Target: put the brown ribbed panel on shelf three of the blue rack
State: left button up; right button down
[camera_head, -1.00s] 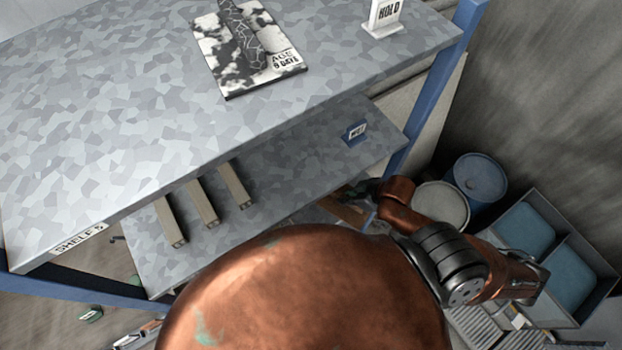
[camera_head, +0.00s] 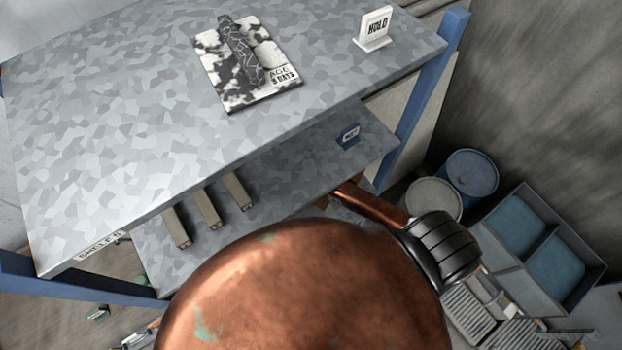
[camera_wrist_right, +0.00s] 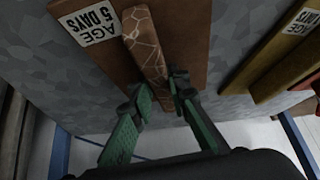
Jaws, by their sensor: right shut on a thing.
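In the right wrist view, the brown ribbed panel (camera_wrist_right: 93,52) has a raised rib with pale crack-like lines and a label reading AGE 5 DAYS. My right gripper (camera_wrist_right: 161,93), with green fingers, is shut on this rib. A grey mottled shelf surface shows around the panel; I cannot tell whether they touch. The blue rack (camera_head: 428,90) fills much of the head view, with a mottled top shelf (camera_head: 130,110) and a lower shelf (camera_head: 290,170). The shelf label's number is hard to read. In the head view my right gripper and the panel are hidden. My left gripper is not in view.
A black-and-white ribbed panel (camera_head: 225,72) and a HOLD sign (camera_head: 375,28) occupy the top shelf. Several bars (camera_head: 207,208) and a small blue sign (camera_head: 348,135) are on the lower shelf. Drums (camera_head: 470,174) and blue bins (camera_head: 555,258) stand right. Other panels (camera_wrist_right: 275,60) lie beside the held one.

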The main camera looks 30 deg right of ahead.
jog(key=shift+r, duration=0.15)
jog(key=c, duration=2.2)
grip_release()
jog(key=shift+f, duration=0.2)
jog(key=shift+c, duration=0.2)
jog(key=o, duration=0.3)
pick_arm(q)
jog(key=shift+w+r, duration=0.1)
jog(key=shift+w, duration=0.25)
pick_arm(e)
jog(key=shift+o, duration=0.5)
jog(key=shift+s, duration=0.1)
jog(key=shift+r, duration=0.1)
